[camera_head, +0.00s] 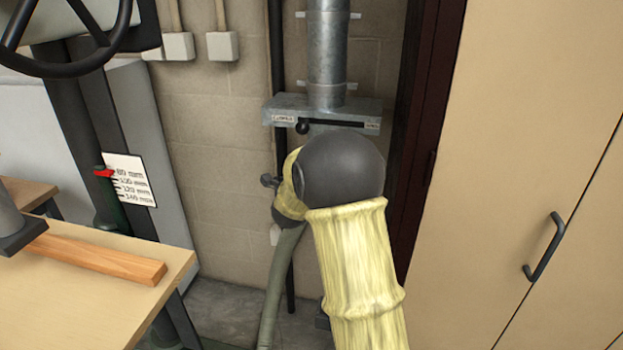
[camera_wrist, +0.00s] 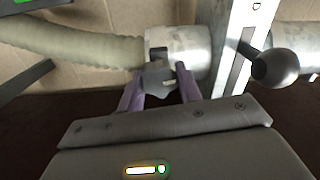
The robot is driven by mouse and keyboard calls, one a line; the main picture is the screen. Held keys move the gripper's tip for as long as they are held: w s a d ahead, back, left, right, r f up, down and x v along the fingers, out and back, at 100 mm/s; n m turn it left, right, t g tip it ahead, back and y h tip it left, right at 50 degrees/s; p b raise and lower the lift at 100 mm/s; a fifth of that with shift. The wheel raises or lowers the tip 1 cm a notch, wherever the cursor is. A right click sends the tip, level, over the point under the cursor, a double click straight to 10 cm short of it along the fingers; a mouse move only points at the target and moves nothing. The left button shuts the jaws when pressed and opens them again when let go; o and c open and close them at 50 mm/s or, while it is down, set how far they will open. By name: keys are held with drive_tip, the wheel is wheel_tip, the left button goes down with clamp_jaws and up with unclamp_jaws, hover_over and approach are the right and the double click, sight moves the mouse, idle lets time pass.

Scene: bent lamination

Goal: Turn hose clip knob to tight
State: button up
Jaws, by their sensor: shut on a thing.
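The hose clip knob (camera_wrist: 157,75) is small and dark grey, in the middle of the wrist view. It sits at the joint of a beige ribbed hose (camera_wrist: 75,40) and a metal pipe collar (camera_wrist: 190,42). My gripper (camera_wrist: 160,82) has its two purple fingers on either side of the knob and is shut on it. In the head view the hose (camera_head: 284,275) hangs down the wall below the metal duct (camera_head: 327,55). My arm hides the gripper and the clip knob there. I cannot read the knob's turn position.
A slide gate box (camera_head: 285,108) with a black ball lever (camera_head: 302,127) sits just above. The ball (camera_wrist: 275,68) is close right of my gripper in the wrist view. A cabinet (camera_head: 540,140) stands right, a workbench (camera_head: 70,310) with a wooden strip (camera_head: 100,259) left.

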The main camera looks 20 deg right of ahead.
drive_tip(key=shift+f+m+b, duration=0.25)
drive_tip(key=shift+m+b, duration=0.65)
drive_tip(key=shift+b, duration=0.25)
drive_tip(key=shift+r, duration=0.1)
drive_tip(key=o, duration=1)
drive_tip(key=shift+s+a, duration=0.1)
drive_tip(key=shift+s, duration=0.05)
drive_tip(key=b+v, duration=0.1)
drive_tip(key=v, duration=1.6)
drive_tip(key=shift+a, duration=0.1)
